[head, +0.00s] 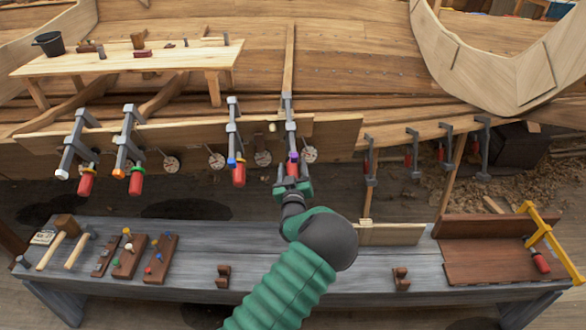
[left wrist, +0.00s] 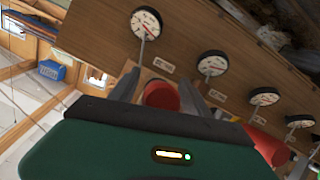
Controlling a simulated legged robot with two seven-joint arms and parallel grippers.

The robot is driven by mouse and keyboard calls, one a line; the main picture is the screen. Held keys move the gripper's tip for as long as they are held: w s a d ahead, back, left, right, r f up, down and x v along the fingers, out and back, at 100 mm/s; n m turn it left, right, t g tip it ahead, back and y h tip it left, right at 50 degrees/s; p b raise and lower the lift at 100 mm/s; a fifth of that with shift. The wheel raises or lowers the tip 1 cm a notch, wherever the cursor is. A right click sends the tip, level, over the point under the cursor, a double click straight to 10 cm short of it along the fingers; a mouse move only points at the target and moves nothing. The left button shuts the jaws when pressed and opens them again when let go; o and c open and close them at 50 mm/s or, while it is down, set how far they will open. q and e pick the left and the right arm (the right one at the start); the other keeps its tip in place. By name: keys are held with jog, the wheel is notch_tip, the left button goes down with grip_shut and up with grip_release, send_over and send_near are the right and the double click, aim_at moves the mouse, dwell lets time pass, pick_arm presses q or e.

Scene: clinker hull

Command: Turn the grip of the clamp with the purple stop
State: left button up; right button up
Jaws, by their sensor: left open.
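The clamp with the purple stop (head: 293,156) hangs on the plank of the hull, right of the middle clamp in the head view. Its red grip is mostly hidden there by my left gripper (head: 292,183), which is right below the stop. In the left wrist view a red grip (left wrist: 161,96) lies between the two grey fingers of my left gripper (left wrist: 165,88). The fingers are open, one on each side of it; I cannot tell whether they touch it. My right gripper is not in view.
Neighbouring clamps have a blue stop (head: 232,161), an orange stop (head: 118,173) and a white stop (head: 62,174). Round dials (head: 217,160) sit along the plank. More clamps (head: 412,150) hang at right. A grey bench (head: 195,262) with mallets and blocks stands below.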

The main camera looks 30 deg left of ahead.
pick_arm(q)
grip_shut()
dwell(0.5)
jog(key=shift+m+g+y+b, duration=0.4)
jog(key=shift+m+g+y, duration=0.25)
jog(key=shift+m, duration=0.25)
jog(key=shift+s+a+m+g+y, duration=0.15)
jog(key=shift+m+g+y, duration=0.3)
jog(key=shift+m+y, duration=0.55)
jog(key=m+g+y, duration=0.1)
jog(key=m, duration=0.1)
jog(key=shift+s+m+y+b, duration=0.1)
jog(key=shift+m+y+b, duration=0.15)
jog(key=shift+m+b, duration=0.15)
jog(key=shift+s+m+g+y, duration=0.1)
jog(key=shift+m+g+y, duration=0.5)
jog(key=shift+m+y, duration=0.45)
jog(key=shift+m, duration=0.25)
